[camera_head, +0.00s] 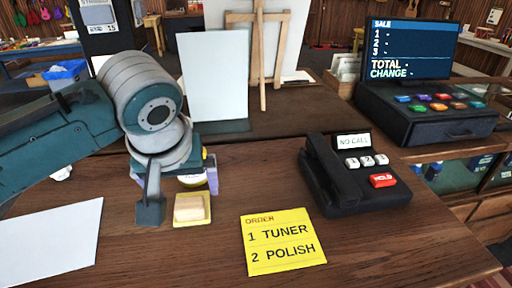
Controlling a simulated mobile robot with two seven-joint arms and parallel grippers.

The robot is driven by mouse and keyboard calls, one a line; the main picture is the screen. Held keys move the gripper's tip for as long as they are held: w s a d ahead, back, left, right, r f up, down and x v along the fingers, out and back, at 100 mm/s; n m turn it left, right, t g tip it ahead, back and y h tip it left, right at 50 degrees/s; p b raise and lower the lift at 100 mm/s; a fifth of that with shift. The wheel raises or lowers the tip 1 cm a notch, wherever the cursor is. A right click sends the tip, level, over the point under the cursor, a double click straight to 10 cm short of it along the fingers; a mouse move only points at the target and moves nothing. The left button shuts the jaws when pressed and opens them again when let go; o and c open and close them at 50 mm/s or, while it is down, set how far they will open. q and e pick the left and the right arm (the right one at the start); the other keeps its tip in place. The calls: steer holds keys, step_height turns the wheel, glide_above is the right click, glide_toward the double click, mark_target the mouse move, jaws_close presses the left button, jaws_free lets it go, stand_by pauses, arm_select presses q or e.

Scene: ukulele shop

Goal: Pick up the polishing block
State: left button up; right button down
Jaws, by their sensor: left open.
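The polishing block, a small tan block with a yellow base (192,208), sits on the wooden counter left of the order note. My left gripper (172,196) hangs over the counter just behind and to the left of the block. It is open. One dark finger reaches down close to the block's left side; the other finger is largely hidden. A yellow and lavender item (212,180) shows partly behind the block, mostly covered by my gripper. My right gripper is not in view.
A yellow order note (283,242) reading "1 TUNER, 2 POLISH" lies right of the block. A black phone (345,185) stands farther right, before a cash register (430,115). White paper (50,245) lies at left. A white panel (212,80) and easel (262,50) stand behind.

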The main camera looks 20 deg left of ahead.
mark_target(189, 199)
arm_select(q)
steer(key=x, duration=0.4)
steer(key=shift+s+d+f, duration=0.1)
steer(key=shift+s+f, duration=0.05)
steer(key=shift+f, duration=0.1)
steer(key=c, duration=1.2)
steer(key=shift+r, duration=0.15)
step_height(189, 199, up, 3)
steer(key=shift+s+d+r, duration=0.15)
steer(key=s+d, duration=0.2)
steer(key=s, duration=0.2)
steer(key=s+d+b, duration=0.1)
steer(key=s+d, duration=0.2)
steer(key=s, duration=0.2)
steer(key=s+d, duration=0.3)
steer(key=s, duration=0.2)
steer(key=shift+d+b, duration=0.25)
steer(key=shift+b, duration=0.1)
steer(key=shift+s+d, duration=0.35)
steer(key=shift+s, duration=0.2)
